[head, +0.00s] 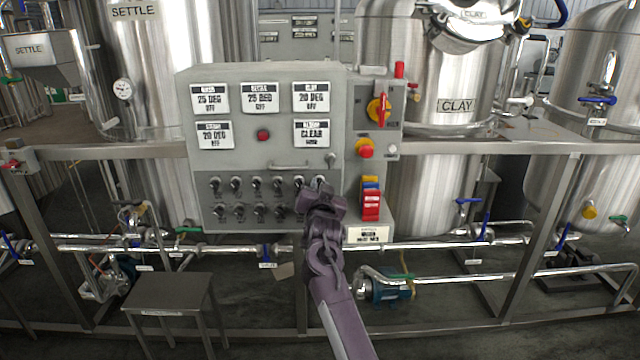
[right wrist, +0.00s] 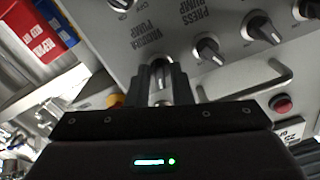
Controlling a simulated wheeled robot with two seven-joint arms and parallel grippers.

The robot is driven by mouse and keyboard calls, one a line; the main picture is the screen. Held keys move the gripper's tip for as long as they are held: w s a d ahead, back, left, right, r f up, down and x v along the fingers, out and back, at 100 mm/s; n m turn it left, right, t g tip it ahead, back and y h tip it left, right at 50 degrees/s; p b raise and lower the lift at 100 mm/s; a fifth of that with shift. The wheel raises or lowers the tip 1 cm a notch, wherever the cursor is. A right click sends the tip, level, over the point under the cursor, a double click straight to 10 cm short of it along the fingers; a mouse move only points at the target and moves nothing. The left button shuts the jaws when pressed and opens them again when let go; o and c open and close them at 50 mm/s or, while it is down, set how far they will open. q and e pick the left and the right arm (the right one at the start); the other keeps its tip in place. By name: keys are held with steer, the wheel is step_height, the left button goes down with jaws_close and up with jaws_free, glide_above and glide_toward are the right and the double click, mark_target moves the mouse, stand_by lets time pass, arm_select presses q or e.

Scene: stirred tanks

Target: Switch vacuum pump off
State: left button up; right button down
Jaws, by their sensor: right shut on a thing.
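The grey control panel (head: 270,165) stands in the middle of the head view, with two rows of black selector knobs in its lower part. My right gripper (head: 318,192) is at the right end of the upper row. In the right wrist view my right gripper (right wrist: 160,85) is shut on a knob (right wrist: 158,65) whose upside-down label seems to read vacuum pump. The fingers hide most of this knob, so I cannot tell which way it points. My left gripper is not in view.
A press pump knob (right wrist: 208,50) sits beside the held knob. Red and blue tags (head: 371,200) hang to the right, below a red emergency button (head: 365,148) and a red rotary switch (head: 379,109). A metal handle (head: 275,169) sticks out above the knobs.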

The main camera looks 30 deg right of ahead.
arm_select(q)
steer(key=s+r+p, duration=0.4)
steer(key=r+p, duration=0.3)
steer(key=p, duration=0.1)
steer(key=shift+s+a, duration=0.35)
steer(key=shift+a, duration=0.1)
arm_select(e)
steer(key=shift+n, duration=5)
steer(key=shift+f, duration=0.1)
steer(key=c, duration=1.5)
jaws_free()
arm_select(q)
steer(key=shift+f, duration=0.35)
arm_select(e)
steer(key=shift+v, duration=3.95)
